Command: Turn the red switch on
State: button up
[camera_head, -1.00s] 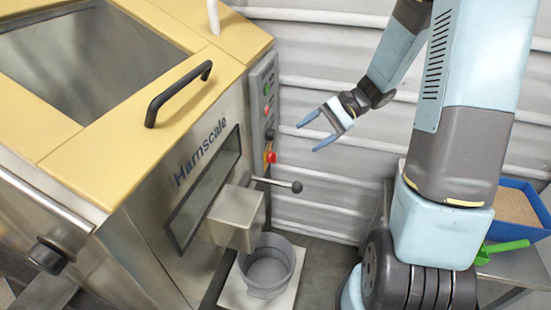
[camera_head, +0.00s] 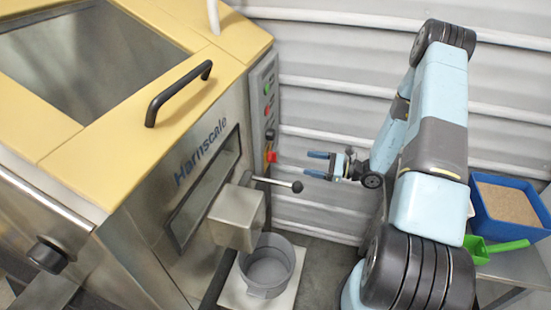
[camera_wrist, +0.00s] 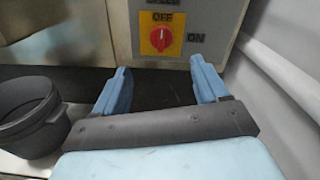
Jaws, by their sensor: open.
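The red switch (camera_head: 271,156) is a red rotary knob low on the grey control panel on the hopper's right side. In the wrist view the red knob (camera_wrist: 161,39) sits on a yellow plate, with OFF printed above it and ON to its right. The knob's pointer looks turned up toward OFF. My gripper (camera_head: 316,164) is open and empty, to the right of the switch and apart from it, fingers pointing left toward the panel. In the wrist view my gripper's blue fingers (camera_wrist: 160,84) are spread below the switch.
A black-knobbed lever (camera_head: 296,187) sticks out just below my gripper. A grey pot (camera_head: 268,268) stands under the hopper's (camera_head: 150,170) spout (camera_head: 236,218). A blue bin (camera_head: 505,218) of granular material with a green scoop (camera_head: 493,248) is at the right. A ribbed wall is behind.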

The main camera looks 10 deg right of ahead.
aim_at(272, 157)
jog(key=x, duration=1.3)
jog(key=shift+w+a+f, duration=0.25)
jog(key=shift+w, duration=0.15)
jog(key=shift+t, duration=0.3)
jog(key=c, duration=1.1)
jog(key=shift+o, duration=0.2)
